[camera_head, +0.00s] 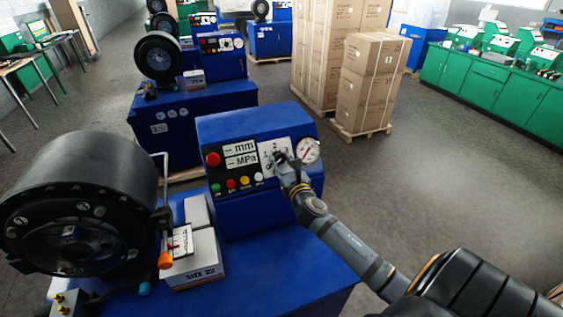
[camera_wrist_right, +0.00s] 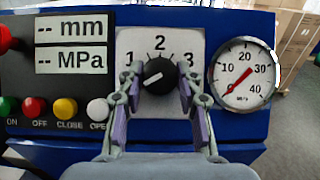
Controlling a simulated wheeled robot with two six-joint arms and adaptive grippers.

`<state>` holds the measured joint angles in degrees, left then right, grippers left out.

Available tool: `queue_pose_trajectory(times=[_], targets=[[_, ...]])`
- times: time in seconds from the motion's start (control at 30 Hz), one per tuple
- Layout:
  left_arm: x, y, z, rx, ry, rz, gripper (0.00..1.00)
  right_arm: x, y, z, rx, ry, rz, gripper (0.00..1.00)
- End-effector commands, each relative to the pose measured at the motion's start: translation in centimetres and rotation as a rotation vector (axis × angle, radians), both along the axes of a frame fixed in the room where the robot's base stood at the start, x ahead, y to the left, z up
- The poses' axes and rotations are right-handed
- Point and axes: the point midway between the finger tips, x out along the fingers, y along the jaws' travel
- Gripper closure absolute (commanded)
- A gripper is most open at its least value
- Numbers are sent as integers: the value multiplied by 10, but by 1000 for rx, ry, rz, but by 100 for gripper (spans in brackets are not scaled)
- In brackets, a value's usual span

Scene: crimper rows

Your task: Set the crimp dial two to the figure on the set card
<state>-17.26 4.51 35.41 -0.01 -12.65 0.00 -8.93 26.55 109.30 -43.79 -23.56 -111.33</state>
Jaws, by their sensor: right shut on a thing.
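The crimp dial (camera_wrist_right: 160,77) is a black knob on a white plate marked 1, 2 and 3, on the blue machine's front panel. Its white line lies on the knob's left side, sloping down to the left, on none of the figures. My right gripper (camera_head: 281,160) is at the dial, its fingers on either side of the knob; it also shows in the right wrist view (camera_wrist_right: 160,105). A small white set card (camera_head: 180,242) stands by a box beside the black crimping head; I cannot read its figure. My left gripper is out of view.
A pressure gauge (camera_wrist_right: 244,73) sits right of the dial, its needle at the low end. Displays reading "-- mm" and "-- MPa" (camera_wrist_right: 70,45) and coloured buttons (camera_wrist_right: 66,108) are to the left. The crimping head (camera_head: 80,205) stands at left. Stacked cartons (camera_head: 370,85) are behind.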

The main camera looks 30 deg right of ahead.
Motion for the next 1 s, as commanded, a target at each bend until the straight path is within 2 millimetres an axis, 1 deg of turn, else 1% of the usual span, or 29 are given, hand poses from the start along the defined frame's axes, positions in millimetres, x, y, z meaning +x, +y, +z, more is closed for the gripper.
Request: queue_pose_trajectory(times=[0.13, 0.33, 0.47, 1.0], targets=[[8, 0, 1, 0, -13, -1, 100, 0, 0, 0, 1, 0, -1, 97], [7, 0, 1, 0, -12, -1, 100, 0, 1, 0, 32, -8, -21, 97], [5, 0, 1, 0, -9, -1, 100, 0, 2, 0, 86, -21, -57, 97], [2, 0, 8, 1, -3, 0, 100, 2, 5, 2, 477, -114, -324, 97]])
